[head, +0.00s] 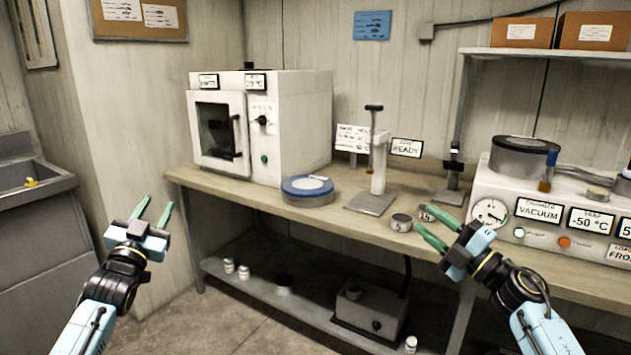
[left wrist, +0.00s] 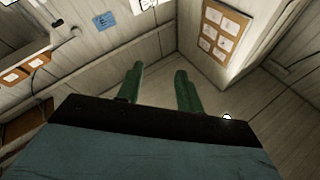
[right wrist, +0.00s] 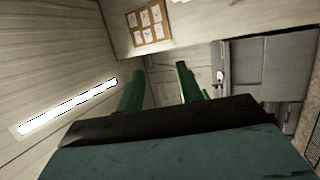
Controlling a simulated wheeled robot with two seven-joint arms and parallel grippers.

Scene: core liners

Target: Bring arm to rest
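My left gripper (head: 153,211) is raised at the left of the head view, in front of the bench and clear of it. Its two green fingers are apart with nothing between them, as the left wrist view (left wrist: 158,90) also shows. My right gripper (head: 422,226) is at the right, in front of the bench edge in the picture. Its green fingers are apart, and the right wrist view (right wrist: 158,88) shows only wall and room between them. One fingertip overlaps the small tin labelled 15 (head: 433,214) in the head view; I cannot tell whether they touch.
The bench (head: 258,197) holds a white oven (head: 300,130), a blue-lidded round tin (head: 308,190), a stand (head: 377,180), a small tin labelled 5 (head: 401,223) and a vacuum unit (head: 545,210). A lower shelf (head: 255,284) holds several small jars. A sink (head: 40,180) stands left.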

